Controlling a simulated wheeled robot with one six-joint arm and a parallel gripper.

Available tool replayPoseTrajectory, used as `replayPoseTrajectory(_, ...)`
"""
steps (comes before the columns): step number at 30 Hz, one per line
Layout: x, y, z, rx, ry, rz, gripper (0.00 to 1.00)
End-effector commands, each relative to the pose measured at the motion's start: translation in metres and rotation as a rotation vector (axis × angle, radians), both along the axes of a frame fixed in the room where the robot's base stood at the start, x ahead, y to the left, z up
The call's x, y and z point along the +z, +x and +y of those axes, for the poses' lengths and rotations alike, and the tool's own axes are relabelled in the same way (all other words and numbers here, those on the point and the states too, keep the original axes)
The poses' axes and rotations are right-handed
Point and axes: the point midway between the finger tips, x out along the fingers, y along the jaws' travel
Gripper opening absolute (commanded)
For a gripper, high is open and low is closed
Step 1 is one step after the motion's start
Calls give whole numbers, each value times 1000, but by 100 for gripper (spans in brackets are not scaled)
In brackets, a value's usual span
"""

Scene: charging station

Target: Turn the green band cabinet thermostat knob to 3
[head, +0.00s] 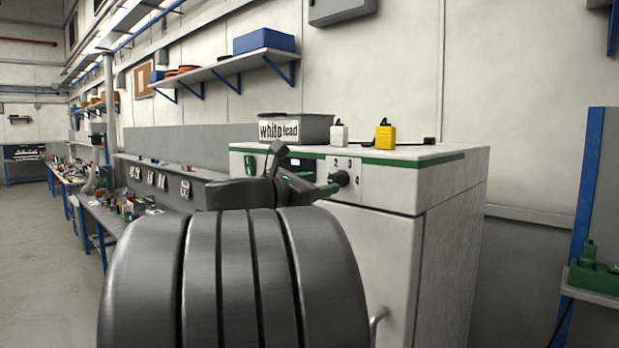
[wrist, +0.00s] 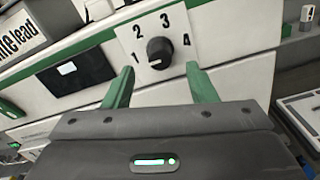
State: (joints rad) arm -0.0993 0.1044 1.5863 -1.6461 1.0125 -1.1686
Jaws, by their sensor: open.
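The white cabinet (head: 410,195) with a green band (head: 400,162) stands at centre right in the head view. Its round black thermostat knob (head: 341,178) sits on a white plate with 1 to 4 around it. In the wrist view, the knob (wrist: 160,52) shows clearly, with 1 at its left, 2 upper left, 3 above and 4 at right. A small light mark lies on the side near 1, but I cannot be sure of the pointer. My gripper (wrist: 160,82) is open, its green fingers spread either side below the knob, apparently not touching it.
A grey "white lead" bin (head: 296,128), a white bottle (head: 339,132) and a yellow bottle (head: 385,134) stand on the cabinet top. A dark display (wrist: 75,72) is left of the knob. A handle (head: 377,322) sticks out from the cabinet door.

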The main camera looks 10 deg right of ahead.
Motion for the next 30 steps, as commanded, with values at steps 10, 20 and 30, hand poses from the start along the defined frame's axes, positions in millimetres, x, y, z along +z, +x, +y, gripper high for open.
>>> replayPoseTrajectory(10, 1, 25, -33, -2, 1, 0, 52)
replayPoseTrajectory(20, 0, 28, -36, 1, 1, -2, 52)
replayPoseTrajectory(30, 0, 28, -36, 0, 1, -2, 7)
